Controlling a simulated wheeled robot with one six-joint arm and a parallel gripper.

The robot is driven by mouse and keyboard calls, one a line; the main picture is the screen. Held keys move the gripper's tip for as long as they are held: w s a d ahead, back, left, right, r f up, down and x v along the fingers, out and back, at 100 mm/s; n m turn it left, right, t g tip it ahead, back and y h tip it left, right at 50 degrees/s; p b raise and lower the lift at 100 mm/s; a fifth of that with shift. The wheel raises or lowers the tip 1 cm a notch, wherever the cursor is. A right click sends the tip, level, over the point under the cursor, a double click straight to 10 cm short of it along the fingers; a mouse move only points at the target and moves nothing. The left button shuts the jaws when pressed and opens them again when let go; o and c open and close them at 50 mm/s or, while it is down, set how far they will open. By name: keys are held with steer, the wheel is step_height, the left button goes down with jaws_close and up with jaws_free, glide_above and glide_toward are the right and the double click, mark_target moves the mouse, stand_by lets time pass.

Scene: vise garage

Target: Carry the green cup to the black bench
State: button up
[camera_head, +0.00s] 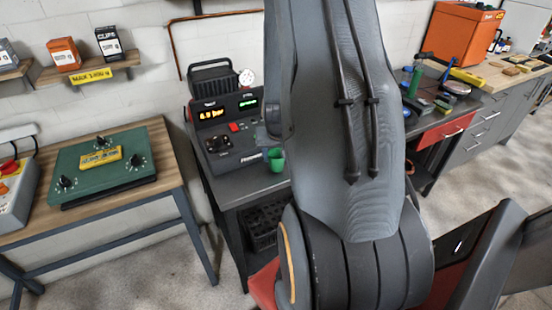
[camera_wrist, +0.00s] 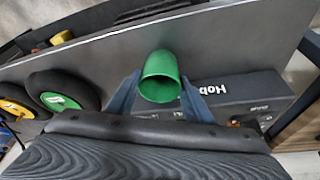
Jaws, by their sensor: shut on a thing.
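The green cup (camera_head: 276,160) shows just left of my arm in the head view, in front of the dark bench top. In the wrist view the green cup (camera_wrist: 160,80) sits between the two blue-grey fingers of my gripper (camera_wrist: 160,84), which is shut on it. The cup's open mouth faces the wrist camera. The black bench (camera_head: 240,194) has a dark top with a control box on it. I cannot tell whether the cup touches the bench top or is held above it. My arm hides most of my gripper and the right part of the bench in the head view.
A control box (camera_head: 228,125) with lit displays stands close behind the cup. A black crate (camera_head: 262,228) is under the bench. A wooden table (camera_head: 150,140) with a green panel (camera_head: 105,165) is left. Another worktop (camera_head: 465,95) with tools is right. Round discs (camera_wrist: 58,92) show in the wrist view.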

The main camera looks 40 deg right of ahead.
steer(key=shift+f, duration=0.4)
steer(key=shift+f, duration=0.15)
steer(key=o, duration=1.1)
steer(key=shift+c, duration=0.2)
steer(key=shift+s+a+r, duration=0.1)
steer(key=shift+r, duration=0.6)
steer(key=p+v, duration=0.4)
steer(key=v, duration=0.7)
